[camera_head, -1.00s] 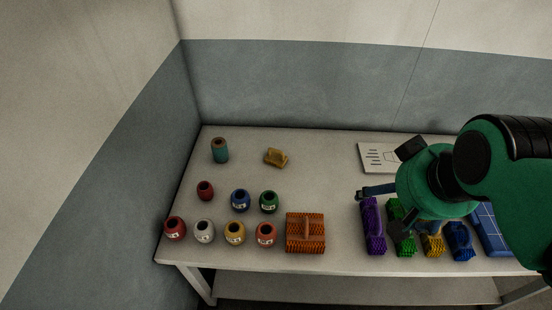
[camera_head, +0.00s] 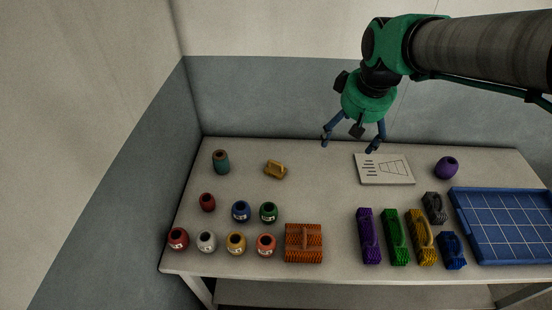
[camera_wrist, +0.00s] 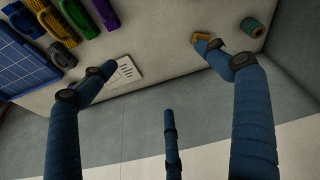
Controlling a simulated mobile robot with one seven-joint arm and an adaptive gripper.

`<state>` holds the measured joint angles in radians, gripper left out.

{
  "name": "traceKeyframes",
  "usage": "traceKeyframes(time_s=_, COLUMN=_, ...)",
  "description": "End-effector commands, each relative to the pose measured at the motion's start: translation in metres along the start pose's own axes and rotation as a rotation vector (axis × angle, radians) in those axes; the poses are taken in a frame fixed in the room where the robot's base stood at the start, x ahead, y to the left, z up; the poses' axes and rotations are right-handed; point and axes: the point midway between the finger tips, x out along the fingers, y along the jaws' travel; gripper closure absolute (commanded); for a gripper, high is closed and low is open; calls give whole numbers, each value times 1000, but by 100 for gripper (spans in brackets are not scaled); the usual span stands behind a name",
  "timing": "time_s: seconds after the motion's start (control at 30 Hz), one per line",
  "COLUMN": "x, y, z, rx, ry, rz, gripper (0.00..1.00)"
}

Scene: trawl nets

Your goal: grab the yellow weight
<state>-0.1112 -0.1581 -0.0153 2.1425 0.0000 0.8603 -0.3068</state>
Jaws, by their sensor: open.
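Several yellow things show, and I cannot tell for certain which is the weight. A small yellow block with a handle (camera_head: 275,170) lies at the back left of the table. A yellow round pot (camera_head: 236,244) stands in the front row, and a long yellow ribbed piece with a handle (camera_head: 421,240) lies at the front right. My gripper (camera_head: 350,144) is open and empty above the table's back edge, to the right of the small yellow block. In the wrist view, this block (camera_wrist: 203,37) shows behind one fingertip of my gripper (camera_wrist: 157,57), partly hidden.
A teal spool (camera_head: 221,162), several coloured pots, an orange ribbed block (camera_head: 304,243), purple and green ribbed pieces and a blue gridded tray (camera_head: 505,225) share the table (camera_head: 320,190). A white card (camera_head: 385,169) lies near my gripper. The table's middle is clear.

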Motion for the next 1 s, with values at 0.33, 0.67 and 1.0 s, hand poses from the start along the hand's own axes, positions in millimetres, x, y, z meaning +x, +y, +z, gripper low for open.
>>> traceKeyframes(time_s=0.33, x=45, y=-1, z=-73, rx=-137, ry=-55, rz=-32, gripper=11)
traceKeyframes(time_s=0.67, x=102, y=-10, z=-132, rx=-268, ry=-103, rz=-64, gripper=11)
traceKeyframes(time_s=1.0, x=174, y=-27, z=-181, rx=-404, ry=-150, rz=-101, gripper=11)
